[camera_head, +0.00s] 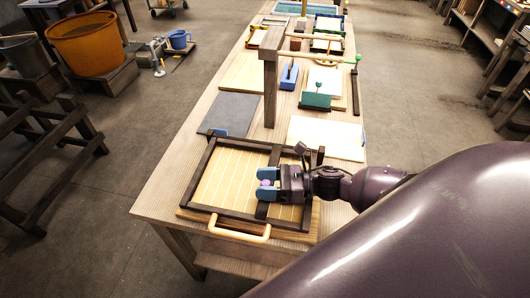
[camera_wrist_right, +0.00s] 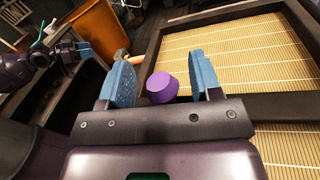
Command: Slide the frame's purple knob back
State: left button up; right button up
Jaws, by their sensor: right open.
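The dark wooden frame (camera_head: 213,164) with a pale slatted mat lies on the near end of the long table, and a dark bar crosses it. The purple knob (camera_head: 266,183) is at the bar inside the frame. My right gripper (camera_head: 266,184) is open, its blue fingers on either side of the knob. In the right wrist view, the knob (camera_wrist_right: 162,87) shows between the fingers, with gaps beside it. Part of the frame (camera_wrist_right: 200,18) shows behind it. My left gripper (camera_wrist_right: 84,50) shows small at the left of the right wrist view; its opening is unclear.
A light wooden handle (camera_head: 228,229) is at the frame's near edge. A grey board (camera_head: 229,114), a pale sheet (camera_head: 326,137) and a wooden post (camera_head: 270,90) stand or lie beyond the frame. An orange bucket (camera_head: 88,43) is off the table at left.

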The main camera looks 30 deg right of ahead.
notch_tip(320, 180, up, 19)
jog(key=p, duration=0.1)
jog(key=shift+r, duration=0.2)
dwell(0.4)
